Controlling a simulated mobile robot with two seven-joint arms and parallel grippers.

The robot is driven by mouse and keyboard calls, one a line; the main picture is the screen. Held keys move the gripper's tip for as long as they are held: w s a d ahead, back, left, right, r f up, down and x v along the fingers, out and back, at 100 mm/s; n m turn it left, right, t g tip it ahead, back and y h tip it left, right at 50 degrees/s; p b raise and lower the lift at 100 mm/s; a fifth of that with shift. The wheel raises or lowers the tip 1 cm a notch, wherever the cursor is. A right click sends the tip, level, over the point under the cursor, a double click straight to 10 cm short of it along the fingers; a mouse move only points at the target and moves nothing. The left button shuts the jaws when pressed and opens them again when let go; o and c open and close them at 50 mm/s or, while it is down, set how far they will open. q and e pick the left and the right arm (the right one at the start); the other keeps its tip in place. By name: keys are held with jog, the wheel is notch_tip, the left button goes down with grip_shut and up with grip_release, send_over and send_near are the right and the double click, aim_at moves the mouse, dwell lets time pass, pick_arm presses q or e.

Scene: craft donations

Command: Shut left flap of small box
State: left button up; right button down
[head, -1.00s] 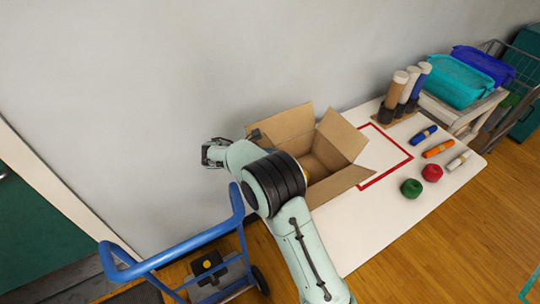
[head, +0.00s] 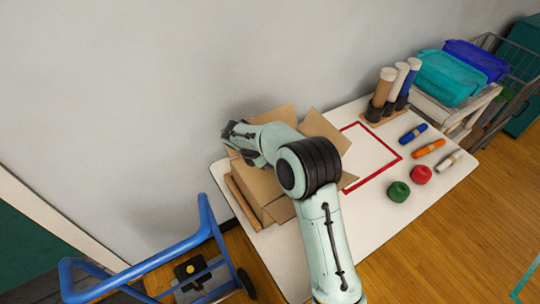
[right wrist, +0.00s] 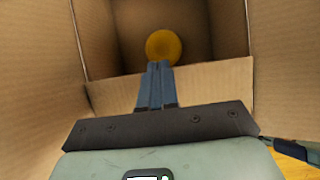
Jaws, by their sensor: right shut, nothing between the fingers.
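The open cardboard box (head: 282,210) stands at the left end of the white table. Its back flap (head: 281,116) and right flap (head: 323,129) stand up. A panel on its left side (head: 256,184), seemingly the left flap, leans in over the opening, partly behind my right arm. My right gripper (head: 231,132) is at the box's back left, its fingers shut and empty. In the right wrist view the shut fingers (right wrist: 155,84) point into the box, in front of a cardboard panel (right wrist: 215,82). Whether they touch it I cannot tell. A yellow round thing (right wrist: 164,46) lies inside. My left gripper is out of view.
A red outline (head: 385,174) marks bare table right of the box. Yarn balls, red (head: 421,174) and green (head: 398,191), and several rolls lie farther right. Tubes (head: 384,88) stand at the back. A blue hand cart (head: 150,262) stands left of the table; the wall is close behind.

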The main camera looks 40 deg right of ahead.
jog(key=shift+x, duration=0.8)
jog(key=shift+s+a+f, duration=0.15)
jog(key=shift+f, duration=0.1)
jog(key=shift+a, duration=0.15)
